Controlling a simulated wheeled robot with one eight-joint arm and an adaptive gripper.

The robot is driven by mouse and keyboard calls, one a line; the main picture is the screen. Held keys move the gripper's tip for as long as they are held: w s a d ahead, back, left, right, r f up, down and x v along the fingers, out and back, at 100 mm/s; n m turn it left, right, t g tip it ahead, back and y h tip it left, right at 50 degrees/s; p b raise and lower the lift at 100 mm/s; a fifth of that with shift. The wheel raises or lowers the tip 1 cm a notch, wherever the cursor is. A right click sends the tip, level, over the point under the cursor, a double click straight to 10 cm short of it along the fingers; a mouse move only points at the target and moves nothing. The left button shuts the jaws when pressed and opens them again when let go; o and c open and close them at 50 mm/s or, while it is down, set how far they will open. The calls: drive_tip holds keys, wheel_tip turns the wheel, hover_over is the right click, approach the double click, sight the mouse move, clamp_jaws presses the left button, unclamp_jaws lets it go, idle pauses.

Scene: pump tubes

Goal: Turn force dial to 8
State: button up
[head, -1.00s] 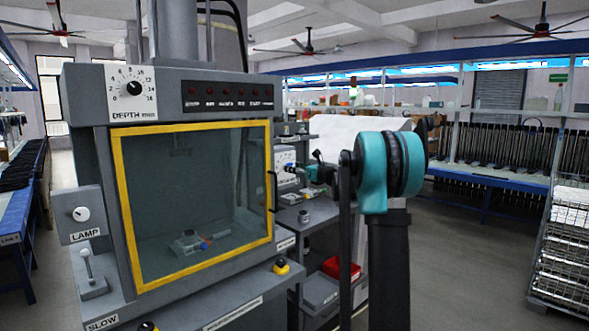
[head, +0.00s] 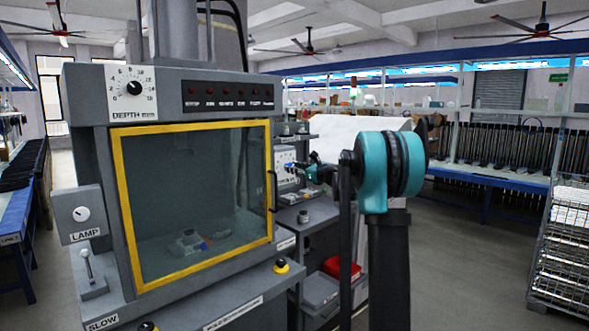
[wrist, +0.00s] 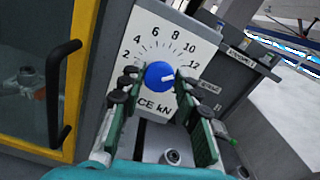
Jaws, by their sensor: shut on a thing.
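The force dial is a blue round knob (wrist: 159,75) with a white pointer mark, on a white panel (wrist: 150,22) numbered 2 to 12 in the wrist view. The mark points right, close to the 12. My gripper (wrist: 157,82) has its green fingers with dark pads on either side of the knob, shut on it. In the head view, my gripper (head: 304,169) is small at the dial panel (head: 284,158), right of the yellow-framed window. The knob itself is hard to make out there.
The yellow-framed window (head: 120,190) with a dark handle (wrist: 56,95) stands just left of the dial. A separate DEPTH dial (head: 135,88) is at the upper left. A shelf with small parts (head: 303,217) lies below the gripper. Open floor is at the right.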

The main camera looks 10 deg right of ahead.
drive_tip(key=n, duration=0.9)
drive_tip(key=shift+s+f, duration=0.1)
drive_tip(key=shift+a+n, duration=0.1)
drive_tip(key=shift+n, duration=0.2)
idle(0.4)
drive_tip(key=o, duration=1.1)
drive_tip(key=shift+o, duration=0.2)
drive_tip(key=shift+s, duration=0.1)
drive_tip(key=v, duration=1.2)
